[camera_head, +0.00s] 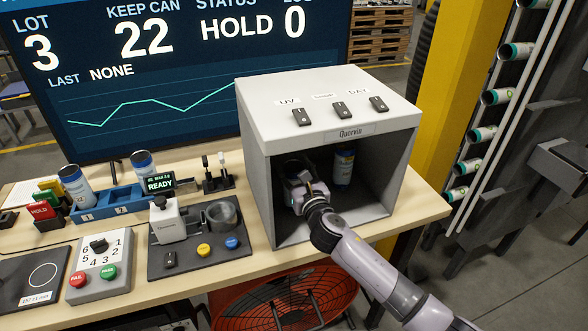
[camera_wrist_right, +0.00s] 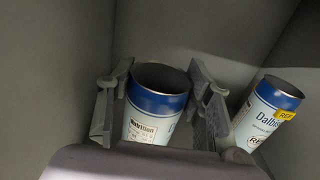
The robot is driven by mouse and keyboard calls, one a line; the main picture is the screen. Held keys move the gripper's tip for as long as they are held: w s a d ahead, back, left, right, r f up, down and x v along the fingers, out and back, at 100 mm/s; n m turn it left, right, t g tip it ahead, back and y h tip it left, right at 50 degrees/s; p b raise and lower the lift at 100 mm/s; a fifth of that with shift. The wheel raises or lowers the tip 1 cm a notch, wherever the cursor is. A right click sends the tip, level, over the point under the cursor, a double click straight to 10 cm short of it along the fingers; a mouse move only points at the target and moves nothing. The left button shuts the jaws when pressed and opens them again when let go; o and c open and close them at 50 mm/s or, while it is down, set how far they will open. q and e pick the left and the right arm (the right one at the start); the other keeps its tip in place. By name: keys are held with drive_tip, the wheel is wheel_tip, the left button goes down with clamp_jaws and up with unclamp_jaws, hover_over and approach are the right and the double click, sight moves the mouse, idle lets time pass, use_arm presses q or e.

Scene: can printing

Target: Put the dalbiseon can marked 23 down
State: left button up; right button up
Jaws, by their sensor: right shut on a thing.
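My right gripper (camera_head: 297,183) is inside the grey Quorvin light box (camera_head: 258,190). In the right wrist view it is shut on a white can with a blue top band (camera_wrist_right: 152,120), one finger on each side. The can is open at the top and looks upright; I cannot read the number 23 on it or tell whether its base touches the floor. My left gripper is not in view.
The screen (camera_head: 180,70) reads KEEP CAN 22, HOLD 0, LAST NONE.

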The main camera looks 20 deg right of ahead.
drive_tip(key=shift+f, duration=0.1)
drive_tip(key=o, duration=0.8)
drive_tip(key=shift+s, duration=0.15)
drive_tip(key=s+b, duration=0.1)
drive_tip(key=s, duration=1)
drive_tip(key=shift+s+d, duration=0.2)
drive_tip(key=shift+s, duration=0.2)
